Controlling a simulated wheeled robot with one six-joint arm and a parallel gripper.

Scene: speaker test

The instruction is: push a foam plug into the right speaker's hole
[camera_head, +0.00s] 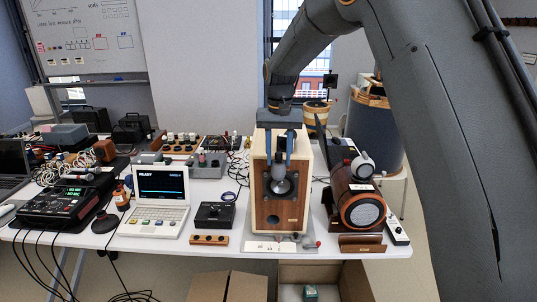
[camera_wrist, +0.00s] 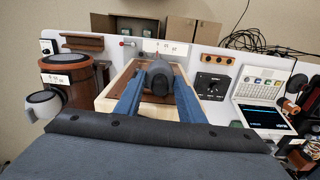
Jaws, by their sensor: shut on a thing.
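A pale wooden box speaker (camera_head: 262,213) stands upright at the table's front edge, with a dark round cone (camera_head: 283,187) on its brown front. My gripper (camera_head: 279,170) is above and in front of it, blue fingers pointing down. The fingers are shut on a dark grey rounded plug (camera_wrist: 160,76), seen between them in the wrist view. Whether the plug touches the speaker is unclear. To the right, a brown cylindrical speaker (camera_head: 345,200) lies with a grey round face (camera_head: 363,213) forward; it also shows in the wrist view (camera_wrist: 97,78). A grey piece with a pale ring (camera_head: 363,167) sits on it.
A black knob box (camera_head: 215,215) and a beige terminal (camera_head: 161,200) stand left of the box speaker. A wooden block (camera_head: 209,240) lies at the front edge.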

